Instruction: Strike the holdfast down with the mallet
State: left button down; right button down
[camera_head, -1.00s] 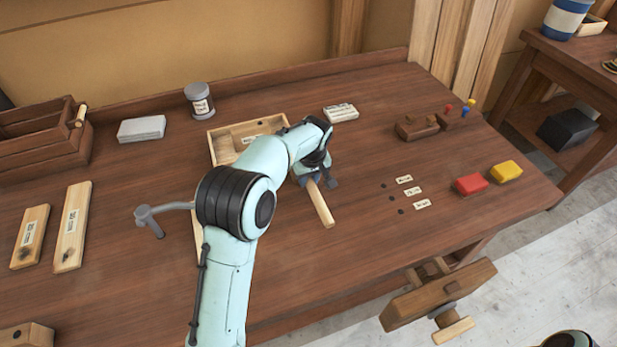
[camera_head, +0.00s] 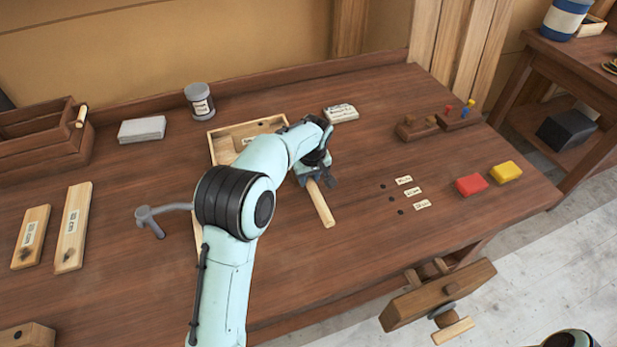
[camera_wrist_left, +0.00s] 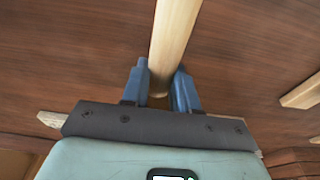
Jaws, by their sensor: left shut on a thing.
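The grey metal holdfast (camera_head: 151,217) stands on the bench at the left, its curved arm running right until my left arm hides it. My left gripper (camera_head: 317,181) is low over the middle of the bench, well to the right of the holdfast. It is shut on the pale wooden handle of the mallet (camera_head: 322,205), which sticks out toward the bench's front edge. In the left wrist view the mallet's handle (camera_wrist_left: 172,45) lies between the blue fingers (camera_wrist_left: 160,88). The mallet's head does not show in either view. My right gripper is not in view.
A shallow wooden tray (camera_head: 222,150) lies behind my left arm. Two labelled boards (camera_head: 72,225) lie at the left, near a tool tote (camera_head: 40,140). Red (camera_head: 471,185) and yellow (camera_head: 506,172) blocks lie at the right, beyond the labelled holes. A vise (camera_head: 437,295) juts from the front.

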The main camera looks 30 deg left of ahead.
pick_arm(q)
jog(key=shift+r, duration=0.4)
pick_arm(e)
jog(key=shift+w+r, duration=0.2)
